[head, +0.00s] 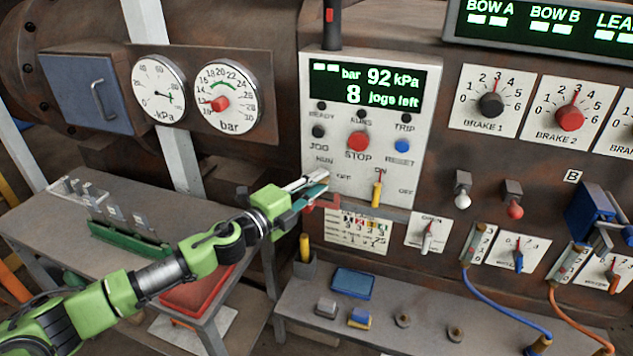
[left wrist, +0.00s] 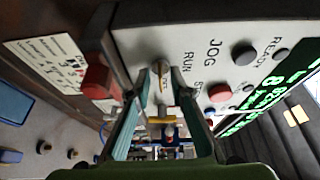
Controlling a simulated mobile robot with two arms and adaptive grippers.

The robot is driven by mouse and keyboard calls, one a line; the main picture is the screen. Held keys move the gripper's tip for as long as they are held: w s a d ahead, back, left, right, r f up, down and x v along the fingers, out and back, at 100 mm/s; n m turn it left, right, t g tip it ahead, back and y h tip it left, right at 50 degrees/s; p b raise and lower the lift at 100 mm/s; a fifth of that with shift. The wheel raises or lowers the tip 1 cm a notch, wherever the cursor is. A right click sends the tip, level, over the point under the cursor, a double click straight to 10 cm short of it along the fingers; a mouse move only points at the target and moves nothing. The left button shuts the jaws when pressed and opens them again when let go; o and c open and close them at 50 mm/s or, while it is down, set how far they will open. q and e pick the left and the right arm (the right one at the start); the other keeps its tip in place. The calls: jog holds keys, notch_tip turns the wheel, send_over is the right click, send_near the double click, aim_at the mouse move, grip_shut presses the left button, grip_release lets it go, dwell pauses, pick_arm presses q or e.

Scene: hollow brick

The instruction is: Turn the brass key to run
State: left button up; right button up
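The control panel (head: 437,75) carries a green display, lamps and buttons, with the labels JOG and RUN on its lower left. My left gripper (head: 322,184) is at the panel's lower left corner, beside RUN, its fingers pointing at the panel. In the left wrist view, the brass key (left wrist: 161,70) stands at the panel face by the RUN label, between the fingertips of my left gripper (left wrist: 161,78). The fingers are apart, with some gap seen around the key. In the head view the gripper hides the key. My right gripper is not in view.
A red stop button (head: 358,141) and a yellow-handled switch (head: 377,190) are close by on the panel. A red block (left wrist: 97,80) sits beside the left fingers. Below is a grey bench with a blue tray (head: 353,283) and small parts.

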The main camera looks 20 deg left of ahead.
pick_arm(q)
grip_shut()
